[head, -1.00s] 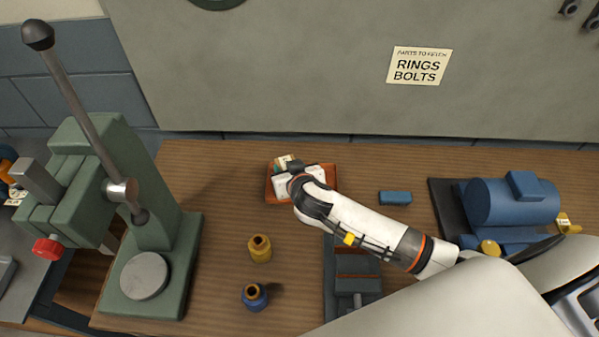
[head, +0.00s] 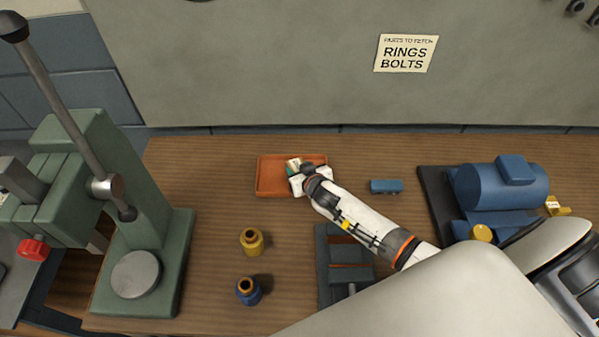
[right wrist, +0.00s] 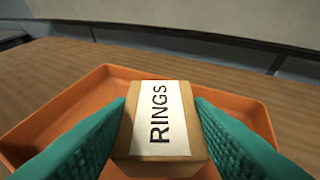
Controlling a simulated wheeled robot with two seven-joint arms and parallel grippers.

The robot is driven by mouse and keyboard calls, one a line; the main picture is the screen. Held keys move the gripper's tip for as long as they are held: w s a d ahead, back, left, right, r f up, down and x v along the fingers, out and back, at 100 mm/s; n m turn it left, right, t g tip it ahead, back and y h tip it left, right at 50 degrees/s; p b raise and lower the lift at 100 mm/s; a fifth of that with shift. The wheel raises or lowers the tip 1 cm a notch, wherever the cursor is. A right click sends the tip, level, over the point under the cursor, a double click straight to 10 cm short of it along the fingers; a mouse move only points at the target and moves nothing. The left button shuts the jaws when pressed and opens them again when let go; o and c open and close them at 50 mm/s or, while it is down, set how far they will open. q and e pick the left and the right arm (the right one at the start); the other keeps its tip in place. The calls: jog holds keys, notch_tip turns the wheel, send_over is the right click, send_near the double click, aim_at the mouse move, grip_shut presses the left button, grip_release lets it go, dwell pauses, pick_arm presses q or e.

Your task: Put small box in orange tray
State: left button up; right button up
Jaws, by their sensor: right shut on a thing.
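The small box (right wrist: 161,120) is brown cardboard with a white label reading RINGS. In the right wrist view it sits between the two teal fingers of my right gripper (right wrist: 160,130), which is shut on it. The orange tray (right wrist: 62,108) lies under and behind the box in that view. In the head view the tray (head: 270,178) stands on the bench, and my right gripper (head: 296,172) is over its right part, with the box mostly hidden. I cannot tell whether the box touches the tray floor. My left gripper is not in view.
A blue block (head: 386,186) lies right of the tray. A green press (head: 140,220) is at left, a blue motor (head: 500,195) at right. A dark vise-like fixture (head: 340,265) lies below my arm.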

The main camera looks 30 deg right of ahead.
jog(key=shift+f, duration=0.2)
jog(key=shift+f, duration=0.15)
jog(key=o, duration=1.2)
jog(key=shift+c, duration=0.2)
jog(key=shift+r, duration=0.2)
jog(key=v, duration=1.2)
jog(key=shift+a+f, duration=0.1)
